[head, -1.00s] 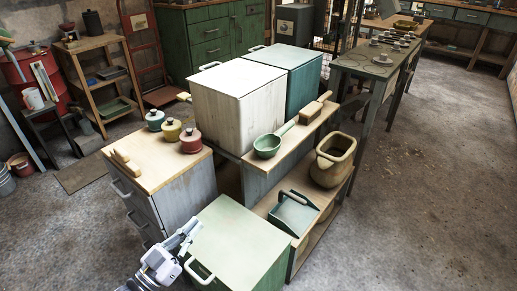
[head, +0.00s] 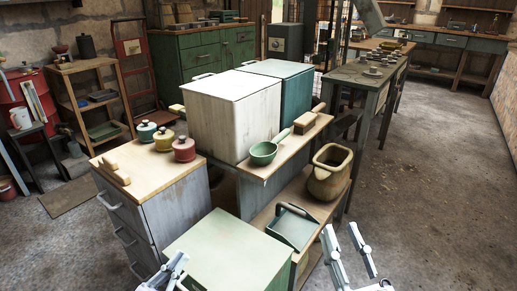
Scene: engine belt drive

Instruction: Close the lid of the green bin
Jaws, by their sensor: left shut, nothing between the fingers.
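A green bin (head: 272,281) stands at the bottom middle of the head view. Its pale green lid (head: 228,246) looks flat and shut on top, but its near edge is cut off by the frame. My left gripper (head: 176,262) is at the bottom edge, by the lid's near left side; its fingers are shut and empty. I cannot tell whether it touches the lid or its handle. My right gripper (head: 343,231) is to the right of the bin, pointing up, with its fingers apart and nothing between them.
A drawer cabinet (head: 170,206) with several small pots stands left of the bin. Behind are a white box (head: 228,112) and a teal box (head: 292,82). A shelf on the right holds a dustpan (head: 292,227) and a brown pot (head: 329,174). The floor at right is clear.

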